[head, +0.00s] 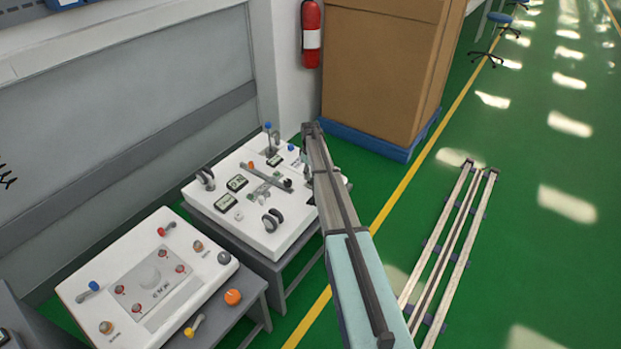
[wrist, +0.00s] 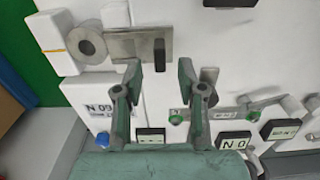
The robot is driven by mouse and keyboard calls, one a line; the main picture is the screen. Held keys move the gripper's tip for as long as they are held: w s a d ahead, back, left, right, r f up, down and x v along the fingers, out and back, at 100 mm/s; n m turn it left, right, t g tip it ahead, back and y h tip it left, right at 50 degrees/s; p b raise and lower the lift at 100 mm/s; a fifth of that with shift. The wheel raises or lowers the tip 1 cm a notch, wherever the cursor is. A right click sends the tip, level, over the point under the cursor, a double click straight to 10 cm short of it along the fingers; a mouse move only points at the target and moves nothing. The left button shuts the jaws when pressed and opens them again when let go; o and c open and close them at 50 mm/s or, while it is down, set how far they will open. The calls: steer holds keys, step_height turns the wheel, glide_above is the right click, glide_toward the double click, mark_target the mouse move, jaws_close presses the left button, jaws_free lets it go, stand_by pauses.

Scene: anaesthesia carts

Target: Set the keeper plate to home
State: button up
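A flat grey metal plate (wrist: 122,46) with a dark upright tab (wrist: 160,55) shows at the top of the wrist view and looks like the keeper plate. It lies on a white panel, beside a round grey ring (wrist: 88,44) on its left. My gripper (wrist: 160,76) is open and empty, its two fingers apart just below the plate in the picture. I cannot tell its height above the panel. In the head view my arm reaches to the right side of the farther white cart top (head: 228,218); the plate cannot be made out there.
Small displays (wrist: 234,140), a green-marked lever (wrist: 262,104) and a label (wrist: 90,108) lie near my gripper.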

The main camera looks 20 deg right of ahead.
steer(key=shift+f+p, duration=0.35)
steer(key=shift+f, duration=1.65)
jaws_close()
